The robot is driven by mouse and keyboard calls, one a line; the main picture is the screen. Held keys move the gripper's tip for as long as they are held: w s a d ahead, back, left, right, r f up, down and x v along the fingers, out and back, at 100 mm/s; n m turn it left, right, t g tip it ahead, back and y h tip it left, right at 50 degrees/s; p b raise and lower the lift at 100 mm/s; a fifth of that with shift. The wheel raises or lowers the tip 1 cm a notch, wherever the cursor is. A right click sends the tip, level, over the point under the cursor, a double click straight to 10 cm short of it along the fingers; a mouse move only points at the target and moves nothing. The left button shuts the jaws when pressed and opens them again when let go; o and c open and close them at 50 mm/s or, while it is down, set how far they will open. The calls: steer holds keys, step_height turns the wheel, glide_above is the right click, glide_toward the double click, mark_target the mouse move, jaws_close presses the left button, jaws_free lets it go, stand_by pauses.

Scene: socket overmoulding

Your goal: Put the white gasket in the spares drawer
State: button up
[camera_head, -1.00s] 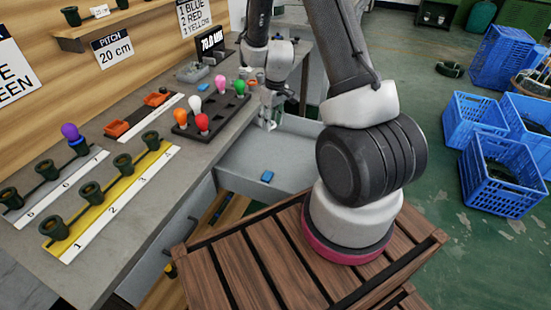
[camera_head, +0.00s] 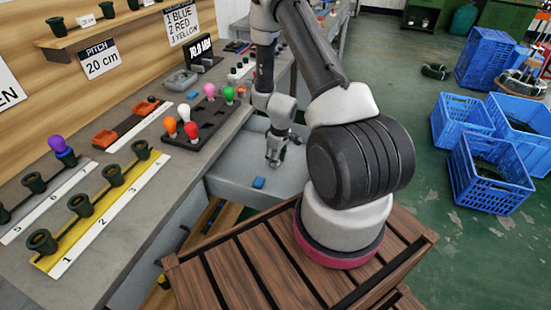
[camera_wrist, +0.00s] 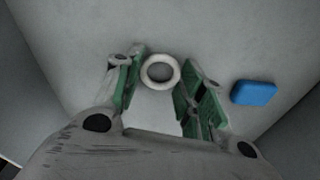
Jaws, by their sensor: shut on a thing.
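The white gasket (camera_wrist: 145,72) is a ring between the fingertips of my gripper (camera_wrist: 158,82) in the wrist view. My gripper is shut on it. In the head view my gripper (camera_head: 274,160) points down over the open grey drawer (camera_head: 228,186), and the gasket cannot be made out there. The drawer's bare grey floor (camera_wrist: 70,50) fills most of the wrist view below the gasket. How high the gasket is above the floor is hard to tell.
A blue block (camera_head: 258,183) lies in the drawer; it also shows right of my fingers in the wrist view (camera_wrist: 254,93). The grey bench (camera_head: 130,205) at left carries a dark tray (camera_head: 207,125) with coloured bulbs. A slatted wooden surface (camera_head: 225,265) is in front.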

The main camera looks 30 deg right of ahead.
steer(key=o, duration=0.7)
steer(key=shift+f, duration=0.1)
steer(key=s+a+r+m+t, duration=0.1)
steer(key=s+a+r, duration=0.1)
steer(key=r, duration=1.4)
steer(key=s+a+r+m, duration=0.1)
steer(key=s+a+r, duration=0.15)
steer(key=r, duration=1.45)
steer(key=s+r+m, duration=0.1)
steer(key=s+r, duration=0.4)
steer(key=s, duration=0.1)
steer(key=s+r+m+t, duration=0.1)
steer(key=s+r, duration=0.4)
steer(key=s, duration=0.2)
steer(key=s+r+m+t, duration=0.1)
steer(key=s+r, duration=0.3)
steer(key=s, duration=0.2)
steer(key=shift+s+a+r+h, duration=0.15)
steer(key=shift+a+r+h, duration=0.15)
steer(key=shift+a+r, duration=0.1)
